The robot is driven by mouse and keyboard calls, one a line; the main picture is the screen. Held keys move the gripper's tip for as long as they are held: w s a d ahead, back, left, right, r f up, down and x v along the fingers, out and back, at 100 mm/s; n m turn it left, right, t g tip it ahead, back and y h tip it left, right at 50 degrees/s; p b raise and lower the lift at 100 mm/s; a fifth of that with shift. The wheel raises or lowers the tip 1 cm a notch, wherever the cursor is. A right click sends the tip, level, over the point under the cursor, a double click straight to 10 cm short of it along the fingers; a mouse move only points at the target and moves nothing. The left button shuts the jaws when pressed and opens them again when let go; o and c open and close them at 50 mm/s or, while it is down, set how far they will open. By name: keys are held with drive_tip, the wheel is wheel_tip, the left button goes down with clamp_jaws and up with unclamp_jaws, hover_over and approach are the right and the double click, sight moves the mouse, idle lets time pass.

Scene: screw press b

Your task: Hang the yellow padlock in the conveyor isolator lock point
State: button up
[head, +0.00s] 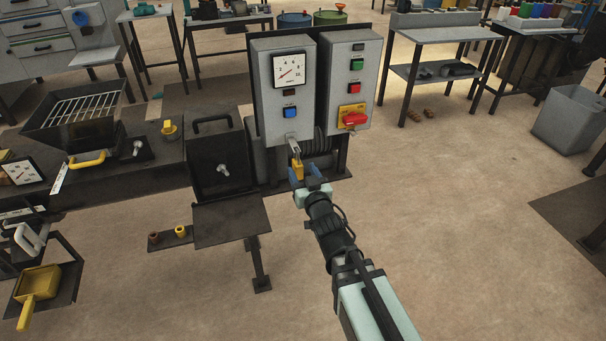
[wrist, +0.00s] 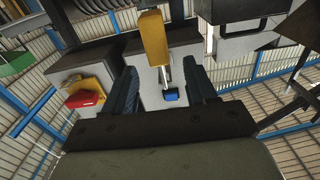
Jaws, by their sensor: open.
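The yellow padlock (head: 297,171) is upright below the left grey control box, with its shackle up, near a small grey tab (head: 291,138) at the box's lower edge. I cannot tell whether the shackle passes through that tab. My gripper (head: 301,177) is open, with its blue fingers around or just beside the padlock. In the wrist view, the padlock body (wrist: 154,38) shows beyond and between the spread fingertips (wrist: 160,68), with a gap visible on each side. A red rotary switch (head: 354,119) on a yellow plate is on the right box.
The left box (head: 267,110) carries a dial and a blue button. The right box (head: 340,82) stands close beside it. A dark stand (head: 225,175) with a shelf is left of my gripper. The floor (head: 450,220) to the right is clear.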

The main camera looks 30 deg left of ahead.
sight(298, 165)
drive_tip(key=shift+w+a+f, duration=0.1)
drive_tip(key=shift+f, duration=0.05)
drive_tip(key=x, duration=0.7)
drive_tip(key=shift+w+a, duration=0.1)
clamp_jaws()
drive_tip(key=shift+o, duration=0.3)
unclamp_jaws()
idle(0.6)
